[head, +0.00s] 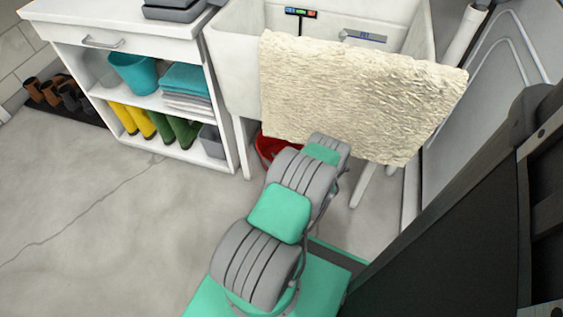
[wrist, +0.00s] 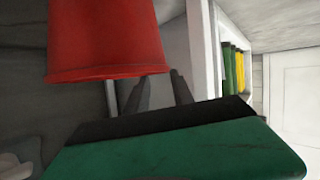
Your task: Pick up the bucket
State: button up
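A red bucket (head: 268,147) stands on the floor under the sink in the head view, mostly hidden by my arm and the hanging cloth. In the wrist view the red bucket (wrist: 105,38) is large and close at the upper left, cut off by the top edge. My gripper (wrist: 160,82) shows two dark fingers with a gap between them, with nothing seen held. The left finger is close by the bucket's lower right edge; I cannot tell whether they touch. My gripper is hidden behind my arm in the head view. A teal bucket (head: 133,72) sits on the shelf unit.
A cream cloth (head: 350,95) hangs over the front of the white sink (head: 237,75). The white shelf unit (head: 245,160) holds folded towels (head: 187,86) and yellow and green boots (head: 180,131). A dark panel (head: 450,240) stands at the right.

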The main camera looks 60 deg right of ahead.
aim_at(265, 156)
jog(key=b+x, duration=0.1)
jog(key=x, duration=0.2)
jog(key=b+x, duration=0.2)
jog(key=x, duration=0.1)
jog(key=shift+w+a+f, duration=0.1)
jog(key=shift+w+f, duration=0.15)
jog(key=shift+w+r, duration=0.1)
jog(key=shift+w, duration=0.1)
jog(key=c, duration=0.6)
grip_shut()
